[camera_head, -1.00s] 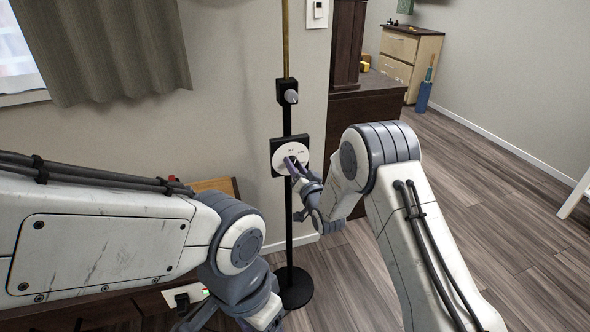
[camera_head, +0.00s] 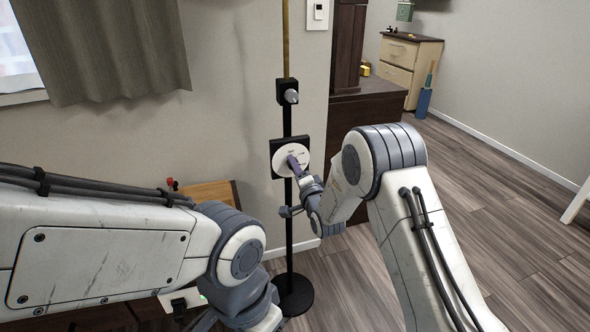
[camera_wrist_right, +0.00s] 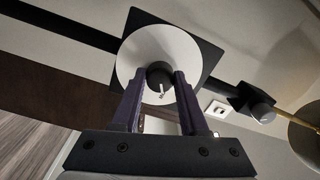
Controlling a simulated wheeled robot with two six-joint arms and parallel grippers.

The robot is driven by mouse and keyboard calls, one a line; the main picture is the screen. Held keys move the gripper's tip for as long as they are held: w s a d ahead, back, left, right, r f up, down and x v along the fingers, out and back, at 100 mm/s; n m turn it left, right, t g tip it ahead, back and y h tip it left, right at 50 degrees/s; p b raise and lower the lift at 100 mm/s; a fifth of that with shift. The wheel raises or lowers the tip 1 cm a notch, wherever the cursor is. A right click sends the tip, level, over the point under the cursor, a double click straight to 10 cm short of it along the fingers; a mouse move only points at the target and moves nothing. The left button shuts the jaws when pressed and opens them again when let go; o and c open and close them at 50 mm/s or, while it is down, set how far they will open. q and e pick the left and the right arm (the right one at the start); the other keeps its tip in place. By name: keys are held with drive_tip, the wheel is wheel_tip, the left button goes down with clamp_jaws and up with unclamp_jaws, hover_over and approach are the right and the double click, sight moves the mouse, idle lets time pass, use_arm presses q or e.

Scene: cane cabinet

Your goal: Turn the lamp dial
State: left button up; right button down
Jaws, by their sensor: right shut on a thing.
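The lamp dial is a round white disc (camera_head: 287,165) on a black square plate (camera_head: 275,146), fixed to a black lamp pole (camera_head: 289,236). My right gripper (camera_head: 293,161) reaches the dial from the lower right. In the right wrist view, its two purple fingers (camera_wrist_right: 157,82) are shut on the dark centre knob (camera_wrist_right: 160,72) of the dial, one on each side. A small light pointer (camera_wrist_right: 162,93) shows on the knob and points down in that view. My left gripper is low in the head view, mostly hidden by its own arm and cut off by the bottom edge.
A smaller black box with a grey knob (camera_head: 291,96) sits higher on the pole. A dark cabinet (camera_head: 365,125) stands right of the lamp. A wooden piece (camera_head: 210,193) is behind my left arm. Open floor (camera_head: 480,200) lies to the right.

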idle(0.4)
drive_tip(key=shift+c, duration=2.2)
unclamp_jaws()
drive_tip(key=v, duration=1)
drive_tip(key=shift+s+p, duration=0.25)
drive_tip(key=shift+p, duration=0.1)
